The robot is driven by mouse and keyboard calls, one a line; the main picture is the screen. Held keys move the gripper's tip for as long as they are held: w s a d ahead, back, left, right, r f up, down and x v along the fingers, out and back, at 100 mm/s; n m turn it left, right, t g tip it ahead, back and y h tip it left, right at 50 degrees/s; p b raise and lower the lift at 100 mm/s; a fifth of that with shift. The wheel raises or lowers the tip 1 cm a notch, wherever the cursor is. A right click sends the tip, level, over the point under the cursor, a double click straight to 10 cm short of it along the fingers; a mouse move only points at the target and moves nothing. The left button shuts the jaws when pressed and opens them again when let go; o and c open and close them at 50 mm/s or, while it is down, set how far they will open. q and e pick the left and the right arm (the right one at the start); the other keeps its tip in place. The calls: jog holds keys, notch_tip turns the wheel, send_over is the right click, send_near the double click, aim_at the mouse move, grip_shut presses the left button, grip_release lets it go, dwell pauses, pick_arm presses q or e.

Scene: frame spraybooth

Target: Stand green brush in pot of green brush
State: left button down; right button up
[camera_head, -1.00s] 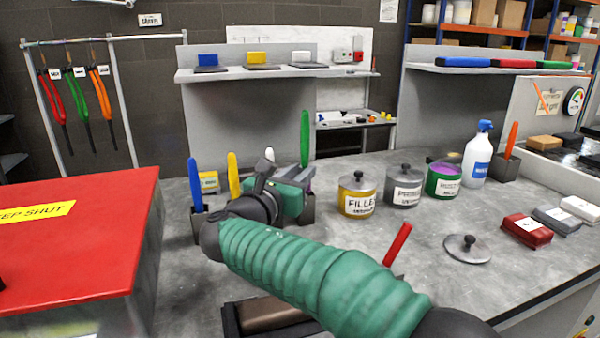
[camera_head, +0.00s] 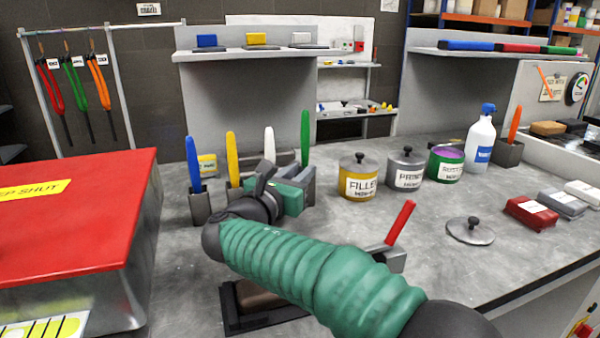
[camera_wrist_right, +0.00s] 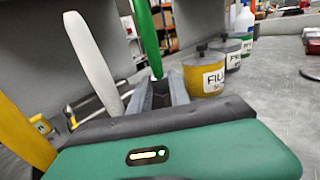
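The green brush (camera_head: 305,138) stands upright at the tip of my right gripper (camera_head: 303,178), bristle end hidden. In the right wrist view the brush (camera_wrist_right: 147,35) rises from between the two grey fingers (camera_wrist_right: 160,88), which appear shut on it. A dark grey pot (camera_head: 308,195) is right under the brush, partly behind the gripper. Whether the brush's lower end is inside the pot is hidden. My left gripper is not in view.
Left of it stand the white brush (camera_head: 269,145), yellow brush (camera_head: 232,155) and blue brush (camera_head: 193,160). The filler can (camera_head: 358,178) stands close on the right. A red-handled tool (camera_head: 400,222) sticks up nearer the front. A red-topped box (camera_head: 80,215) fills the left.

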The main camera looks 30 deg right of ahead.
jog(key=o, duration=0.5)
jog(key=shift+o, duration=0.2)
jog(key=p+v, duration=0.2)
jog(key=v, duration=0.4)
jog(key=shift+s+a, duration=0.15)
jog(key=shift+a, duration=0.15)
jog(key=shift+s+a+f, duration=0.15)
jog(key=shift+s+a, duration=0.05)
jog(key=shift+a, duration=0.15)
